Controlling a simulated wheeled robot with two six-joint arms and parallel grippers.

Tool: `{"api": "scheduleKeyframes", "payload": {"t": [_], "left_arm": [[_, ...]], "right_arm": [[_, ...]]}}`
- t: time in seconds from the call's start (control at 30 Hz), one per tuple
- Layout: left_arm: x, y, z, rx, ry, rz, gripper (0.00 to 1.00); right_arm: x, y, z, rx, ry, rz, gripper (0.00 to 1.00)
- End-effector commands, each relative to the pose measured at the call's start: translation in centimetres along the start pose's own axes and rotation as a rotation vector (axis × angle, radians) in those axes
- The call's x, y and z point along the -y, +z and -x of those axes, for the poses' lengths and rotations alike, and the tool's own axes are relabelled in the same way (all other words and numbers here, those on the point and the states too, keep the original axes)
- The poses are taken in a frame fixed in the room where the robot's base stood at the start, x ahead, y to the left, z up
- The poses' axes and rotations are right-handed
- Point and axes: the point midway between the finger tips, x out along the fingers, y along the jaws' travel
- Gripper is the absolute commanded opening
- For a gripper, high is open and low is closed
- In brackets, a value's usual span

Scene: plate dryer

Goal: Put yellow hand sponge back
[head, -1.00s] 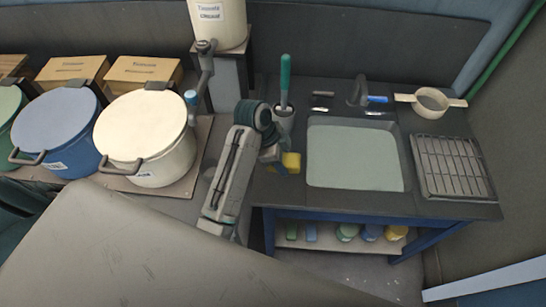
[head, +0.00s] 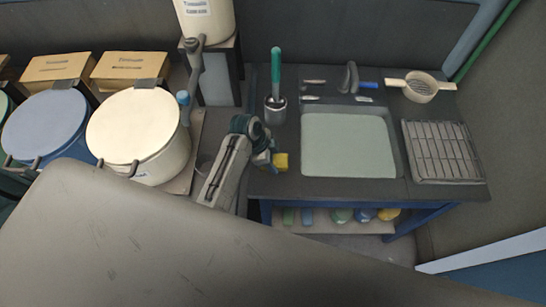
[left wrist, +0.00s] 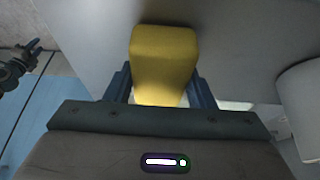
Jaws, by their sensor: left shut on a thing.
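The sponge's height above the counter is hard to tell.
The sink basin (head: 349,145) is right of the sponge, with a drying rack (head: 440,150) beyond. The brush cup (head: 275,110) stands behind it. Below the counter (head: 400,192), a shelf (head: 312,226) holds several coloured items. Large lidded pots (head: 140,130) stand left.

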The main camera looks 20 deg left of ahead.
Motion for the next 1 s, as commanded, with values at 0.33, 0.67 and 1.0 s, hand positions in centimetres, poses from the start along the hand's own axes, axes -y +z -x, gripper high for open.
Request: {"api": "scheduleKeyframes", "payload": {"t": [0.33,0.67,1.0], "left_arm": [[0.0,0.1,-0.3,0.0,-0.001,-0.001,0.53],[0.0,0.1,-0.2,0.0,-0.001,-0.001,0.71],[0.2,0.2,3.0,0.001,-0.007,-0.003,0.71]], "right_arm": [[0.9,0.3,-0.1,0.003,-0.009,-0.004,0.36],[0.1,0.5,-0.1,0.006,-0.001,0.0,0.36],[0.0,0.7,-1.6,0.006,0.001,0.001,0.36]]}}
